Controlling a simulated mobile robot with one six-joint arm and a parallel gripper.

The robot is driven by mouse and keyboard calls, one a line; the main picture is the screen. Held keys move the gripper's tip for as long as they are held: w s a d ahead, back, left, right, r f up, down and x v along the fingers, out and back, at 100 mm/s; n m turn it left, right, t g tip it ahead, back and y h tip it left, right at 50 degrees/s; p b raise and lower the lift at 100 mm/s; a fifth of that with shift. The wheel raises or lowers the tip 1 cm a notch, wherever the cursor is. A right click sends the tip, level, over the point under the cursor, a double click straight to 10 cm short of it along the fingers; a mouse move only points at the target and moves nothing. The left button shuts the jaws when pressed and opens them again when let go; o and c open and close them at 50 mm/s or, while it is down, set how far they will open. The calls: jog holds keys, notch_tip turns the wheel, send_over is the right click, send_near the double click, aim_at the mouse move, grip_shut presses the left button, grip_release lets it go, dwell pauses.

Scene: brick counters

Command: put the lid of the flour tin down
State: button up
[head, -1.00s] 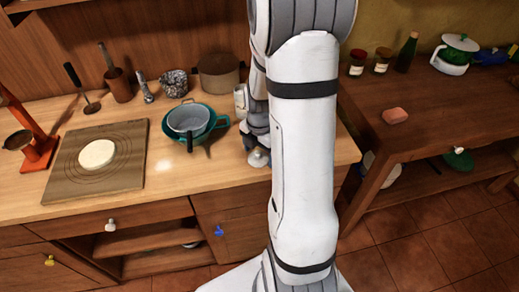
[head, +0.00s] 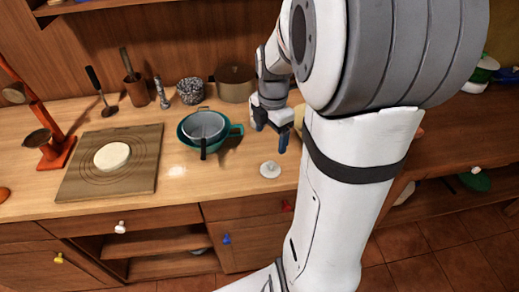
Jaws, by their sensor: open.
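The white lid (head: 270,170) with a small knob lies flat on the wooden counter, near its front edge and to the right of the teal colander. My gripper (head: 271,137) is open and empty above and behind the lid, apart from it. A cream-coloured thing (head: 298,113) shows just behind my gripper, mostly hidden by my arm; I cannot tell whether it is the flour tin.
A teal colander (head: 230,131) holds a grey pan (head: 203,125). A board (head: 75,185) with dough (head: 112,156) lies left.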

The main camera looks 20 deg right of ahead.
jog(key=s+a+r+m+t, duration=0.2)
jog(key=s+a+r+m, duration=0.3)
jog(key=s+a+m, duration=0.6)
jog(key=m, duration=0.9)
jog(key=shift+s+r+t, duration=0.15)
jog(key=shift+s+t, duration=0.15)
jog(key=shift+s, duration=0.1)
